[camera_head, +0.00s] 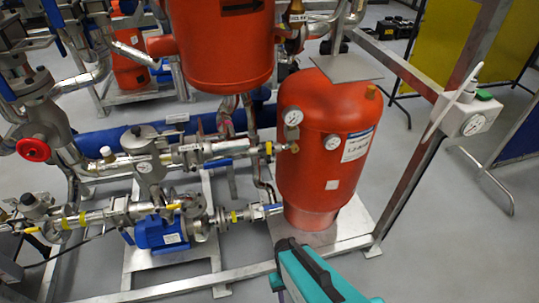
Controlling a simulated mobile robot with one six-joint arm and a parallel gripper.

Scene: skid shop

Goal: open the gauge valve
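A red vessel (325,200) stands right of the middle, with a white round gauge (293,116) at its upper left. A second gauge (332,142) sits on its front. Another small gauge (145,167) is on the pipework to the left. A small brass fitting with a yellow part (268,148) is at the pipe end beside the vessel. I cannot tell which fitting is the gauge valve or whether it is open. My gripper's fingers are not in view; a teal and black part shows at the bottom edge.
A blue pump (162,232) and a red handwheel (33,149) are at left. A larger red vessel (222,45) hangs above. A grey steel post (440,130) and a white gauge box (468,116) stand at right. The grey floor (450,250) at lower right is clear.

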